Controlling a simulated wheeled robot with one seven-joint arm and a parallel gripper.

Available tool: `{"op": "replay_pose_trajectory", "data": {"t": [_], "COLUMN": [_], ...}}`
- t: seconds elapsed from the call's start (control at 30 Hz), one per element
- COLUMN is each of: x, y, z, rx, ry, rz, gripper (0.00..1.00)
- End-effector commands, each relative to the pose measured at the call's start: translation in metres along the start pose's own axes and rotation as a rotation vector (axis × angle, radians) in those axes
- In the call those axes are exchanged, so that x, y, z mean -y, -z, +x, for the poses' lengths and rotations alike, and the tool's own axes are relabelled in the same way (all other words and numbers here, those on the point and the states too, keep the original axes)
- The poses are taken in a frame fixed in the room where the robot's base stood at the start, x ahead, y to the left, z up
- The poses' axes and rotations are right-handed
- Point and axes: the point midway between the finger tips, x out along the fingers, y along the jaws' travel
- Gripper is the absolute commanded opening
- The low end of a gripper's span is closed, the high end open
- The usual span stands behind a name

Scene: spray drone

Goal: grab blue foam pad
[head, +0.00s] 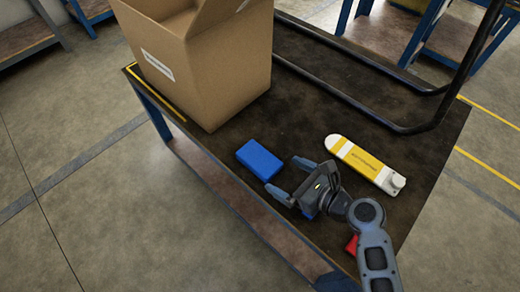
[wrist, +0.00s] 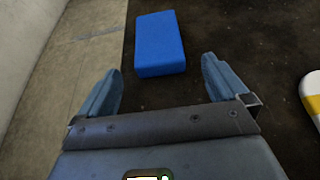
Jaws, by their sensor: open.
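The blue foam pad (head: 260,159) is a flat rectangular block lying on the dark tabletop near its left edge. In the wrist view the pad (wrist: 159,44) sits ahead of my gripper, roughly centred between the fingers and just beyond their tips. My gripper (head: 289,179) is open and empty, with its two blue-grey fingers spread apart toward the pad. The wrist view shows both fingertips (wrist: 161,75) apart, neither touching the pad. The pad is fully visible in both views.
A large open cardboard box (head: 205,70) stands behind the pad. A yellow and white bottle-like object (head: 365,164) lies to the right, also at the wrist view's right edge (wrist: 312,97). A red item (head: 351,245) is partly hidden by my arm. A black tubular rail (head: 345,95) runs behind.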

Motion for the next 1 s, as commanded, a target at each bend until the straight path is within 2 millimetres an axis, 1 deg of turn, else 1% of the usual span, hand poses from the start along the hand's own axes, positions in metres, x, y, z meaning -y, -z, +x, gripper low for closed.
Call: {"op": "replay_pose_trajectory", "data": {"t": [0.33, 0.5, 0.6, 0.7, 0.9, 0.93, 1.0], "x": [-0.001, -0.003, -0.002, -0.002, -0.002, -0.002, -0.002], "y": [-0.002, -0.003, -0.003, -0.004, -0.004, -0.004, -0.004], "z": [0.035, 0.060, 0.071, 0.076, 0.076, 0.076, 0.076], "rx": [0.000, 0.000, 0.000, 0.000, 0.000, 0.000, 0.000], "ry": [-0.002, -0.003, -0.002, -0.001, 0.000, 0.000, 0.000], "rz": [-0.002, -0.002, -0.001, -0.001, 0.000, 0.000, 0.000], "gripper": [1.00, 1.00, 1.00, 1.00, 1.00, 0.99, 0.92]}}
